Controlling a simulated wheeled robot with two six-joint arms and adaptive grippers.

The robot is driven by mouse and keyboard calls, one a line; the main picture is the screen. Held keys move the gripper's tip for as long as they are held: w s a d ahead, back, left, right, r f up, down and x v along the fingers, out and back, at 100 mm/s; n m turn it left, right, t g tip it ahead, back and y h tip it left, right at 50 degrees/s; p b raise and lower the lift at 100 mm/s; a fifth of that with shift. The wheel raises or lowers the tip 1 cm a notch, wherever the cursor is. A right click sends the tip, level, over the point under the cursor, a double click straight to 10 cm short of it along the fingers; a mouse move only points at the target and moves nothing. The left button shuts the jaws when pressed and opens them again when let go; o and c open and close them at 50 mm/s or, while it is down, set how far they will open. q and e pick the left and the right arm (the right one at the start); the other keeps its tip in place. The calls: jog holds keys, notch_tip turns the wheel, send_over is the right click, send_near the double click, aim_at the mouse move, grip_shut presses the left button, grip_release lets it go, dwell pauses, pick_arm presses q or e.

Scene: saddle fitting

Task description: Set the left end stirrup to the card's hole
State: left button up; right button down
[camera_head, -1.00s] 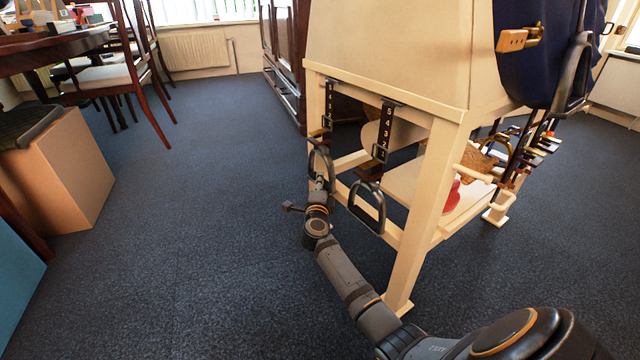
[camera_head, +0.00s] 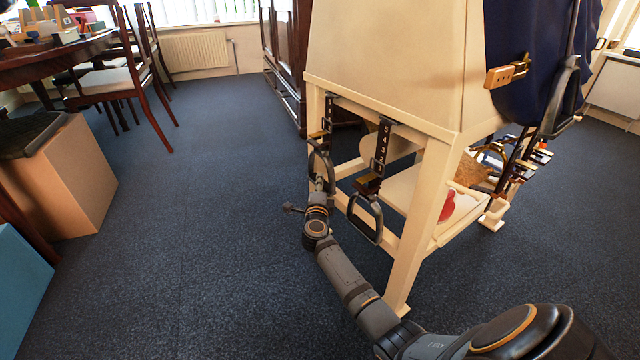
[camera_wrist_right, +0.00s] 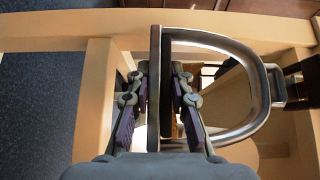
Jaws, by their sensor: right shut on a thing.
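My right gripper (camera_head: 321,184) reaches up from below and is shut on this stirrup's bar. In the right wrist view the two finger pads (camera_wrist_right: 160,100) press on the flat bar, and the silver loop (camera_wrist_right: 262,80) extends right. A second stirrup (camera_head: 379,222) hangs to the right on another numbered strap (camera_head: 383,148). A wooden tag with dark dots (camera_head: 498,77) is on the saddle side; I cannot tell whether it is the card. My left gripper is out of view.
The cream stand's front leg (camera_head: 420,220) is right of my arm. Its rails and shelf lie behind the stirrups. A dark cabinet (camera_head: 284,60) stands behind. The blue carpet (camera_head: 200,200) at left is clear, up to a cardboard box (camera_head: 75,180) and chairs.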

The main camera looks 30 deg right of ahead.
jog(key=c, duration=1.2)
grip_release()
jog(key=v, duration=1.2)
